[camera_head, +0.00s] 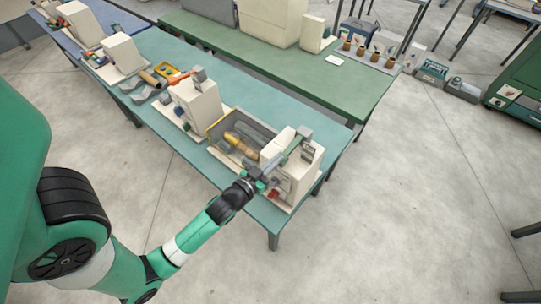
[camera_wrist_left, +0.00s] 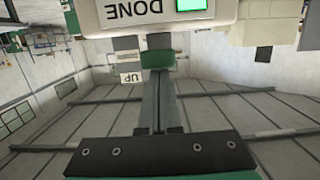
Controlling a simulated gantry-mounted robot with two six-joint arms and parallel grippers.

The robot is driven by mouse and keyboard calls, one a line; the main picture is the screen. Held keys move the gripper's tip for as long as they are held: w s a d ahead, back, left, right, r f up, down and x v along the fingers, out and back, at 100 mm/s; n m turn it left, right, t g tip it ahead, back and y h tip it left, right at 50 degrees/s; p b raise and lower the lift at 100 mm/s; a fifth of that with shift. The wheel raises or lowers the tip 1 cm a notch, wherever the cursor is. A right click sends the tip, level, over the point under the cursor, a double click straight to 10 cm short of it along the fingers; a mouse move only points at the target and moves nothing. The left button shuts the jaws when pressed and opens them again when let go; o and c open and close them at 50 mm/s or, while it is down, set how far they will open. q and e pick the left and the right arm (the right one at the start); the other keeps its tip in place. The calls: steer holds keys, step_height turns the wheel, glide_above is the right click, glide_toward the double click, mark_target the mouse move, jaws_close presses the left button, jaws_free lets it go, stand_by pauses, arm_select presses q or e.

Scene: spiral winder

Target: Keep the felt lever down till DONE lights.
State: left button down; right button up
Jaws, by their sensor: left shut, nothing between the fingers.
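The spiral winder (camera_head: 303,164) is a cream machine at the near right end of the teal table. In the left wrist view its panel (camera_wrist_left: 155,14) reads DONE upside down, with a bright green lit rectangle, the DONE light (camera_wrist_left: 193,5), beside the word. A green felt-like pad (camera_wrist_left: 157,59), seemingly the felt lever, is below the panel, by a small UP label (camera_wrist_left: 131,78). My left gripper (camera_head: 272,168) reaches the winder's front. Its fingers, shut and empty, also show in the left wrist view (camera_wrist_left: 159,76), with their tips at the pad; contact cannot be told.
A grey bin (camera_head: 213,130) with a yellow edge and several rolled pieces stands beside the winder. More cream machines (camera_head: 194,102) line the teal table (camera_head: 273,219). A green table (camera_head: 290,66) stands behind.

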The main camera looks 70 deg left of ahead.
arm_select(q)
step_height(320, 180, up, 5)
steer(key=p, duration=0.4)
steer(key=f+b+v, duration=0.1)
steer(key=b+v, duration=0.4)
steer(key=v, duration=0.5)
steer(key=shift+s+d+f, duration=0.15)
steer(key=shift+s+f, duration=0.1)
steer(key=shift+f, duration=0.05)
